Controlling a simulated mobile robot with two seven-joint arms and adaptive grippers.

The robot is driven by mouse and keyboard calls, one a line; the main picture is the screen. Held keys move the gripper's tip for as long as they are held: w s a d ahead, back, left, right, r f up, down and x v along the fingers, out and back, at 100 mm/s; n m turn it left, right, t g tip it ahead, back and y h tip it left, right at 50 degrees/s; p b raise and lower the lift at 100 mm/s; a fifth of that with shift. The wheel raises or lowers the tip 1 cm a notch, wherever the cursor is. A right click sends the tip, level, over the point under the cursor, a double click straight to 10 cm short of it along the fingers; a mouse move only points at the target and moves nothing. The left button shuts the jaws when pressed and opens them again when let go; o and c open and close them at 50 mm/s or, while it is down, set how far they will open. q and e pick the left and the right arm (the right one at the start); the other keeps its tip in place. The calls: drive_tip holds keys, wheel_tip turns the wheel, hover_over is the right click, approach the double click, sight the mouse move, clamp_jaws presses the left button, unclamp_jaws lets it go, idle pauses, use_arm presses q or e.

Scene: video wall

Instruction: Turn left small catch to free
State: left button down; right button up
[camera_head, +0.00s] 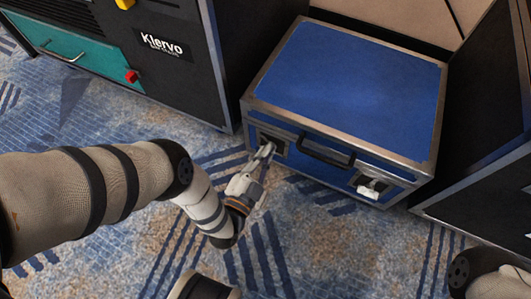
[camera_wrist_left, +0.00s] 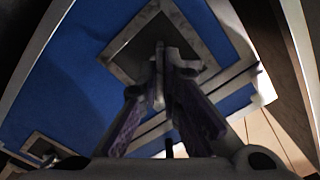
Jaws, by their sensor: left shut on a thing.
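A blue case (camera_head: 350,78) with metal edges stands on the carpet, its front facing me. The left small catch (camera_wrist_left: 160,55) sits in a recessed plate on the case front, and my left gripper's fingers hide most of it. My left gripper (camera_head: 266,150) is at that catch in the head view, its fingers closed on it. The fingers also show in the wrist view (camera_wrist_left: 160,88). The catch's exact angle cannot be told. A second, pale catch (camera_head: 371,187) is at the right of the case front, apart from my gripper. My right gripper is not in view.
A black handle (camera_head: 327,150) is between the two catches. A dark cabinet with a teal drawer (camera_head: 75,52) and a red knob (camera_head: 131,76) stands at the left. Another dark cabinet (camera_head: 480,140) is close at the right. Patterned carpet (camera_head: 330,245) is open in front.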

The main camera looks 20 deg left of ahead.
use_arm(q)
drive_tip(key=shift+w+r+n, duration=0.1)
drive_tip(key=shift+w+n, duration=0.1)
drive_tip(key=shift+n, duration=1.8)
drive_tip(key=shift+w+r+n, duration=0.1)
drive_tip(key=shift+w+n, duration=0.05)
drive_tip(key=shift+n, duration=1.85)
drive_tip(key=c, duration=1.8)
unclamp_jaws()
drive_tip(key=shift+f, duration=0.1)
drive_tip(key=shift+s+a, duration=0.2)
drive_tip(key=shift+s, duration=5.9)
